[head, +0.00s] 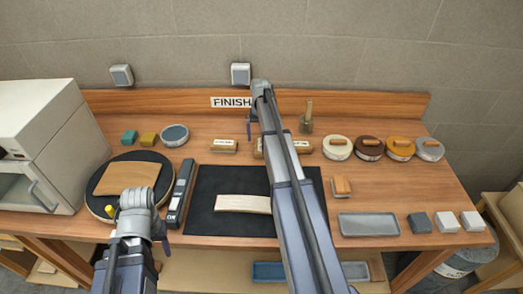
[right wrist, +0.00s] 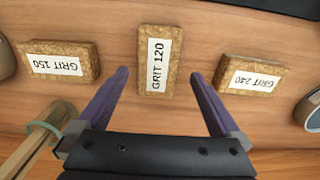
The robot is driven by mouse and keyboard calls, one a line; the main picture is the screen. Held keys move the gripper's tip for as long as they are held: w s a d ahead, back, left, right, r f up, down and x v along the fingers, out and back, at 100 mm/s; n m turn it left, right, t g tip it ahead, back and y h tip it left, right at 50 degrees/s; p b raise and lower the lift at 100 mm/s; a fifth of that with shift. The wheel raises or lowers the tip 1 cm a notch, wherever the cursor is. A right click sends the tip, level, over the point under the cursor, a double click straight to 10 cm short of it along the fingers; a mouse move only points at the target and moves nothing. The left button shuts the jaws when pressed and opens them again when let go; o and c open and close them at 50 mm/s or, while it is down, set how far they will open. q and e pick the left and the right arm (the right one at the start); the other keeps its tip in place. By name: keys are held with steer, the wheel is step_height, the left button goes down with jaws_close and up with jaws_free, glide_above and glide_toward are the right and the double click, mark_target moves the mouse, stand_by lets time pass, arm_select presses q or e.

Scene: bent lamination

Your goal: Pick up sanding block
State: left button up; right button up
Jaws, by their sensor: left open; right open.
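Three cork sanding blocks with white labels lie on the bench. In the right wrist view the GRIT 120 block (right wrist: 155,62) stands lengthwise in the middle. The GRIT 150 block (right wrist: 60,62) is to its left and the GRIT 240 block (right wrist: 252,77) to its right. My right gripper (right wrist: 160,76) is open and empty, its fingers on either side of the GRIT 120 block's near end, apart from it. In the head view my right arm hides most of that block; the GRIT 240 block (head: 223,147) shows at left. My left gripper (head: 140,228) is open, low at left.
A glass jar with a brush (head: 306,122) stands close behind the blocks. Several lidded tins (head: 368,150) line the right. A black mat (head: 210,215) holds a curved pale strip (head: 243,204). A grey tray (head: 368,225) lies at right front; a white oven-like box (head: 45,140) stands at left.

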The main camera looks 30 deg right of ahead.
steer(key=shift+d+f+b, duration=0.2)
steer(key=shift+f+b, duration=2.4)
steer(key=shift+f, duration=0.05)
steer(key=shift+r, duration=0.1)
steer(key=c, duration=1.4)
steer(key=shift+c, duration=0.2)
steer(key=shift+r, duration=0.15)
step_height(320, 180, up, 10)
steer(key=p, duration=1)
